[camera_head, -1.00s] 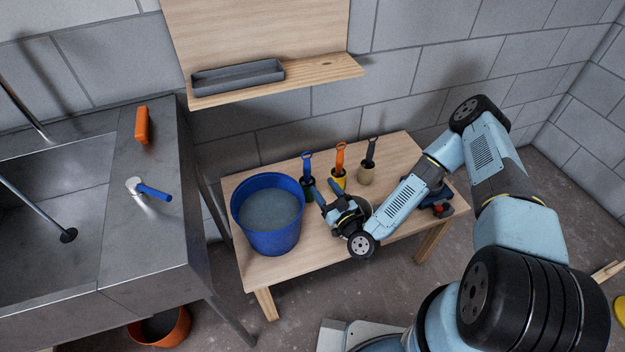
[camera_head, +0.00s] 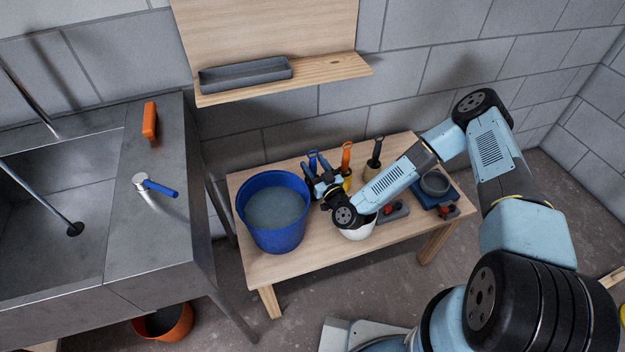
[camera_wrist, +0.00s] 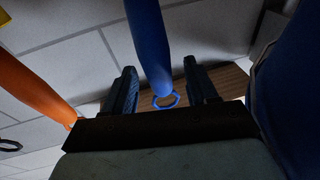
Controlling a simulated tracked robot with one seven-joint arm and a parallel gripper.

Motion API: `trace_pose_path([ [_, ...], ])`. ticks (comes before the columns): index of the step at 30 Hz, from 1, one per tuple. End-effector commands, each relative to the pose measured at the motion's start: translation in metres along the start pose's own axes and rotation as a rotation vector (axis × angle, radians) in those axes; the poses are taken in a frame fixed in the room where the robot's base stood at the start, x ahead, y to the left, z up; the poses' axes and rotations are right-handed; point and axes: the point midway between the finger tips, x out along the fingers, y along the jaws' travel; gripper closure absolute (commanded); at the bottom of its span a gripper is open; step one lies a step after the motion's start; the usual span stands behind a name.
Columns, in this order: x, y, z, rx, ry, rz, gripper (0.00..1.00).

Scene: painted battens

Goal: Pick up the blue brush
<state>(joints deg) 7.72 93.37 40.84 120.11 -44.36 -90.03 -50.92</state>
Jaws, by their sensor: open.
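The blue brush (camera_head: 313,158) stands upright at the back of the wooden bench, beside the blue bucket. My gripper partly hides it and its pot. In the wrist view its blue handle (camera_wrist: 149,45) runs between my two fingers, with a ring at its end. My gripper (camera_head: 318,174) is open around the handle, and it also shows in the wrist view (camera_wrist: 161,72). A gap shows on both sides of the handle, so the fingers do not appear to press on it.
The orange brush (camera_head: 346,158) stands close right of the blue one, and a dark-handled brush (camera_head: 376,150) stands further right. The large blue bucket (camera_head: 272,236) is close on the left. A white pot (camera_head: 358,233) stands below my wrist. A shelf (camera_head: 340,66) overhangs behind.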

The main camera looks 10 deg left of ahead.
Motion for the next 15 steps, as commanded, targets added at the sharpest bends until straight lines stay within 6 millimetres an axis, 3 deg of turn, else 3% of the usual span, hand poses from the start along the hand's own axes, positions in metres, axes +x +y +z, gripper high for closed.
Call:
trace_pose_path([
  [6, 0.025, 0.000, 0.000, 0.001, 0.001, -0.001, 0.42],
  [15, 0.030, 0.000, 0.000, 0.001, 0.000, -0.001, 0.42],
])
